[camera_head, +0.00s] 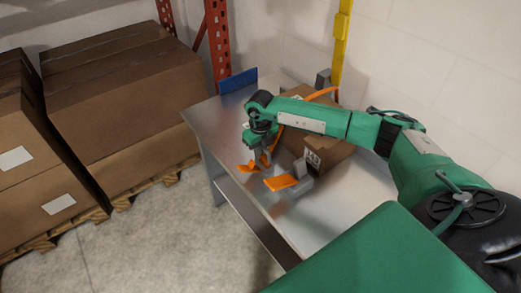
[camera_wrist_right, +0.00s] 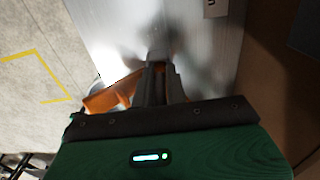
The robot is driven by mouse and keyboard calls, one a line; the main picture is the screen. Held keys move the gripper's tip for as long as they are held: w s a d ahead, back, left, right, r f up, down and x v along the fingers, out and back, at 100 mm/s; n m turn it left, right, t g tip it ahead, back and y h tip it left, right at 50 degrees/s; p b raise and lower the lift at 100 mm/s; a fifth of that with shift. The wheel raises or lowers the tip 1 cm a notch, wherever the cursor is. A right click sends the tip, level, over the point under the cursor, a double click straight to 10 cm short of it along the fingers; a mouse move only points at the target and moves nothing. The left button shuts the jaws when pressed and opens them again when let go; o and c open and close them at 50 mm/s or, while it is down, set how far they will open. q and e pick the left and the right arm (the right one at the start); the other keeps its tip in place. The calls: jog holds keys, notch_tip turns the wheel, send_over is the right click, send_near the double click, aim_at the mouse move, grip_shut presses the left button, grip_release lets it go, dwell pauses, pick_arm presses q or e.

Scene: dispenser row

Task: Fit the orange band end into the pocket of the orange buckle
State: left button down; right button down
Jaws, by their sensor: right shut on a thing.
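The orange band (camera_head: 322,94) arcs over a cardboard box and comes down on its left side to my right gripper. My right gripper (camera_head: 264,159) points down over the metal table, shut on the orange band end (camera_head: 248,168), which sticks out to its left. The right wrist view shows an orange piece (camera_wrist_right: 112,98) left of the closed fingers (camera_wrist_right: 155,82). The orange buckle (camera_head: 281,183) sits against a grey block on the table, a little right of and nearer than the gripper, apart from the band end. Its pocket cannot be made out. My left gripper is out of view.
The cardboard box (camera_head: 327,152) stands on the metal table (camera_head: 212,122), close to my arm. The grey block (camera_head: 304,184) is beside the buckle. A blue panel (camera_head: 238,81) stands at the far edge. Large cartons (camera_head: 115,95) on pallets stand left, across the floor.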

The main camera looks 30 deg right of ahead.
dwell(0.4)
jog(key=c, duration=1.3)
grip_release()
jog(key=shift+c, duration=0.2)
